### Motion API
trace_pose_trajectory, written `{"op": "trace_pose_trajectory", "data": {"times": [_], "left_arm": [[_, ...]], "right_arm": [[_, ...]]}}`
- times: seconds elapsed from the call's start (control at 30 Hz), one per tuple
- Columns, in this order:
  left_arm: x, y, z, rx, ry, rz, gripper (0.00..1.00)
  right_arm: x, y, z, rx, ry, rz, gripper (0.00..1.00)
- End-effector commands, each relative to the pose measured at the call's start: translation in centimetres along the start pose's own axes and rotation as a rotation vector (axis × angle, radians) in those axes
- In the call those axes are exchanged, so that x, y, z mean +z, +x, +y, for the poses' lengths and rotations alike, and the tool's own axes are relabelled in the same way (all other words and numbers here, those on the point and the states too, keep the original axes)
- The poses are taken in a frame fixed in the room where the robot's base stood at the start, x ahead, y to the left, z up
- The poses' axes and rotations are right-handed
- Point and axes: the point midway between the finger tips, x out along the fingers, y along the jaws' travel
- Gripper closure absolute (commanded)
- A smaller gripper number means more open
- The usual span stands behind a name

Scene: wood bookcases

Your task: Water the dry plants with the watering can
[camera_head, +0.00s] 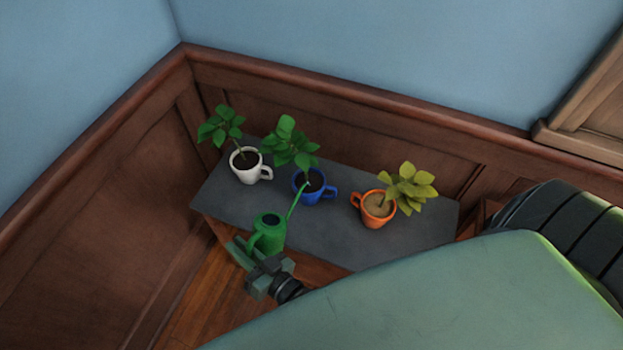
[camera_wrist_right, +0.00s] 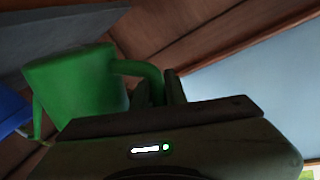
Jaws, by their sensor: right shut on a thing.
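My right gripper (camera_head: 262,262) is shut on the handle of the green watering can (camera_head: 270,232), at the front edge of the grey tabletop. The can's long spout reaches up and right toward the blue mug, its tip close to that mug's rim. In the right wrist view the can (camera_wrist_right: 75,90) shows with its handle between the fingers (camera_wrist_right: 165,90). The white mug (camera_head: 246,172) and blue mug (camera_head: 311,195) hold green-leaved plants in dark soil. The orange mug (camera_head: 376,215) holds a yellowish plant (camera_head: 408,188) in pale tan soil. My left gripper is not seen.
The grey tabletop (camera_head: 330,238) stands in a corner against brown wood panelling (camera_head: 350,143). Bare grey surface shows between the blue and orange mugs and in front of them. A wooden frame (camera_head: 585,115) is on the right wall.

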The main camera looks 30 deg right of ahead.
Motion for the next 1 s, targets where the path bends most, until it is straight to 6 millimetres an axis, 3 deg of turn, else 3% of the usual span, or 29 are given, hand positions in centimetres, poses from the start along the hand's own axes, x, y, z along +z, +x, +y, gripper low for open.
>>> {"op": "trace_pose_trajectory", "data": {"times": [0.93,1.0], "left_arm": [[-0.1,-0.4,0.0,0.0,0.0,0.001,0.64],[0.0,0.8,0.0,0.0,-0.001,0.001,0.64]], "right_arm": [[-0.6,0.1,0.0,-0.001,0.016,0.0,1.0],[0.8,0.1,0.1,0.0,-0.004,0.003,1.0]]}}
